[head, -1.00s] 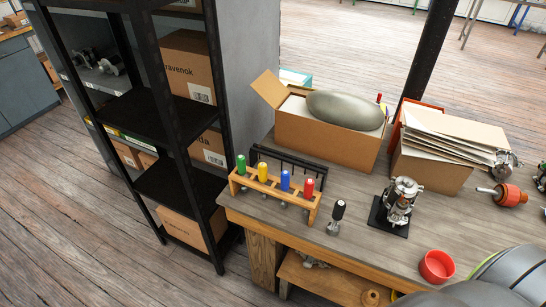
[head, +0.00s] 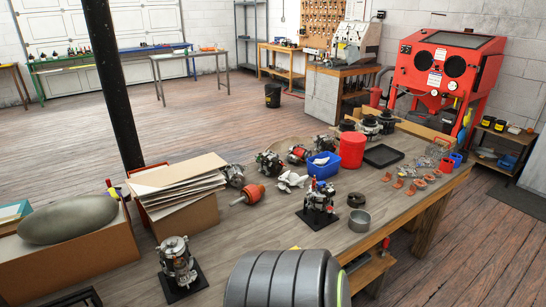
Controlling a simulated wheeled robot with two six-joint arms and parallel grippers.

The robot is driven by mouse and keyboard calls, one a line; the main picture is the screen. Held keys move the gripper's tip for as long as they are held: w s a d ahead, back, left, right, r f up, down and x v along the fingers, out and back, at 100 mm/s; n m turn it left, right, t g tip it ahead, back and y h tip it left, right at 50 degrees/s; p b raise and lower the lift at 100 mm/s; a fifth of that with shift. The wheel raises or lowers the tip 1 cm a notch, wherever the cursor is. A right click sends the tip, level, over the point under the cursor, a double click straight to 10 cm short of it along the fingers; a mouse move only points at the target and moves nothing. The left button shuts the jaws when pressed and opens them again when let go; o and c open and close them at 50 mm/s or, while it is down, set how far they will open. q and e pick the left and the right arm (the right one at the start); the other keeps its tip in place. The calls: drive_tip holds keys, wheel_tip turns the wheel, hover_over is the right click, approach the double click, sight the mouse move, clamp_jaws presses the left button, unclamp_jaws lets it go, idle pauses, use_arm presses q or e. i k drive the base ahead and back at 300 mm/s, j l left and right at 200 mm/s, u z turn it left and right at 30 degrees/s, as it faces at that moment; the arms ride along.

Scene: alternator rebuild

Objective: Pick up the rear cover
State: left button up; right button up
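I cannot tell for sure which part is the rear cover. A pale silver casting (head: 292,181) lies on the workbench (head: 395,205), right of the orange-red rotor (head: 248,195); it could be a cover. Several metal alternator assemblies stand near it, one at the back (head: 270,164) and one with red inside (head: 298,154). A part-built unit on a black stand (head: 318,204) is in the middle, and another on a black base (head: 178,264) is at the front left. Neither gripper shows. A grey, rounded link of my arm fills the bottom centre and hides part of the bench.
A cardboard box of paper sheets (head: 184,209) and a box with a grey oval object (head: 68,221) stand at the left. A blue bin (head: 323,165), a red bucket (head: 352,150) and a black tray (head: 383,156) stand toward the back. A black post (head: 115,90) rises behind the bench.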

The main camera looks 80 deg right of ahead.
sight(360, 198)
drive_tip(key=z, duration=3.25)
